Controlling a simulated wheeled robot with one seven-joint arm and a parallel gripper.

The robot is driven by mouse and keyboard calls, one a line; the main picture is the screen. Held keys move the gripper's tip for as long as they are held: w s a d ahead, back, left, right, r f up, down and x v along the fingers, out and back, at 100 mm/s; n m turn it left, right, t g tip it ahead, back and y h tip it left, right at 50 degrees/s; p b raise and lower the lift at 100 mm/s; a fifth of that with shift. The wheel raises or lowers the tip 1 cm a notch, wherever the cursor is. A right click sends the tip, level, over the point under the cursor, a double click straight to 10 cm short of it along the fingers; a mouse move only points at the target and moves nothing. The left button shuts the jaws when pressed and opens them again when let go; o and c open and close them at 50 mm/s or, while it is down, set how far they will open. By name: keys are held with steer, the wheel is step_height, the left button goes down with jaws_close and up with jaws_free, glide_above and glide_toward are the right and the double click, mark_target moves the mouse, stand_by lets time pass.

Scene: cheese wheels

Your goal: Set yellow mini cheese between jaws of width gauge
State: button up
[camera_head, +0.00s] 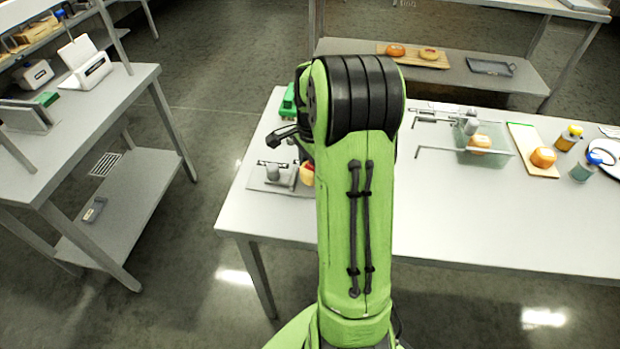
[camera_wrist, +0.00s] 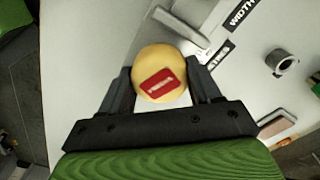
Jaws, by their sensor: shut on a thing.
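The yellow mini cheese (camera_wrist: 157,58) is round with a red label, and it sits between the two fingers of my gripper (camera_wrist: 160,84) in the wrist view. My gripper is shut on it. In the head view the cheese (camera_head: 307,174) shows at the left edge of my arm, which hides part of it. The width gauge (camera_head: 273,174) is a grey metal device on a plate at the table's left end, just left of the cheese. In the wrist view a grey metal part of the gauge (camera_wrist: 182,31) lies just beyond the cheese. I cannot tell whether they touch.
The white table (camera_head: 480,225) has a clear front middle. A glass container (camera_head: 485,157) with an orange cheese, a board (camera_head: 533,150) with another, and jars stand at the right. A green object (camera_head: 287,103) is at the back left. A side table (camera_head: 75,115) stands left.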

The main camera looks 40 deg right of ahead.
step_height(320, 180, down, 2)
steer(key=shift+f, duration=0.25)
steer(key=shift+r, duration=0.1)
steer(key=o, duration=0.9)
